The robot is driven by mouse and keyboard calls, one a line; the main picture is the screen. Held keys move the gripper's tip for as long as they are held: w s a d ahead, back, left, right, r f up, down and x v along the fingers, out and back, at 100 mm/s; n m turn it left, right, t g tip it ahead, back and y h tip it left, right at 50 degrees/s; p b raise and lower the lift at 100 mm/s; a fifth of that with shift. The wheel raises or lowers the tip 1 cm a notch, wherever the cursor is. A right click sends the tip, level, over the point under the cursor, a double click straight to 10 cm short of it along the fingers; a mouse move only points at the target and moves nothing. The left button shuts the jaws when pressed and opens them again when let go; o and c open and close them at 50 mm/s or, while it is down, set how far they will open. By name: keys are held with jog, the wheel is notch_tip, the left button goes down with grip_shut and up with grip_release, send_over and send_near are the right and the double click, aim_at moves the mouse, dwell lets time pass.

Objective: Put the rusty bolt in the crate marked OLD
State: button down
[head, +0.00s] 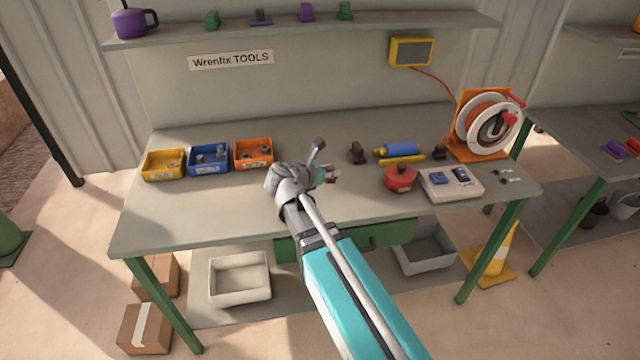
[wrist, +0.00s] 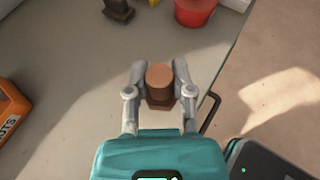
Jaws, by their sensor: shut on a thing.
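The rusty bolt (wrist: 160,85) is a brown cylinder with a wider hexagonal end, between the two fingers of my gripper (wrist: 159,80) in the wrist view. The fingers are shut on its sides. In the head view my gripper (head: 326,175) is over the middle of the grey bench, near its front half; whether the bolt touches the bench I cannot tell. No crate marked OLD can be read. Two open, empty-looking crates are under the bench: a white one (head: 240,301) at left and a grey one (head: 428,268) at right, partly hidden by the bench.
Yellow (head: 163,174), blue (head: 209,170) and orange (head: 254,163) bins stand on the bench (head: 190,215) at left. A red pot (head: 399,183), a white tray (head: 452,190) and a cable reel (head: 488,122) stand at right. The front left bench top is clear.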

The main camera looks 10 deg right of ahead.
jog(key=w+f+b, duration=0.3)
jog(key=w, duration=0.1)
jog(key=w+f+b, duration=0.3)
jog(key=w, duration=0.1)
jog(key=w+f+b, duration=0.3)
jog(key=w, duration=0.2)
jog(key=shift+w, duration=0.1)
dwell(0.4)
jog(key=shift+w+f+b, duration=0.45)
jog(key=shift+f+b, duration=1.55)
jog(key=shift+f, duration=0.05)
jog(key=shift+f, duration=0.15)
jog(key=shift+c, duration=2.4)
grip_release()
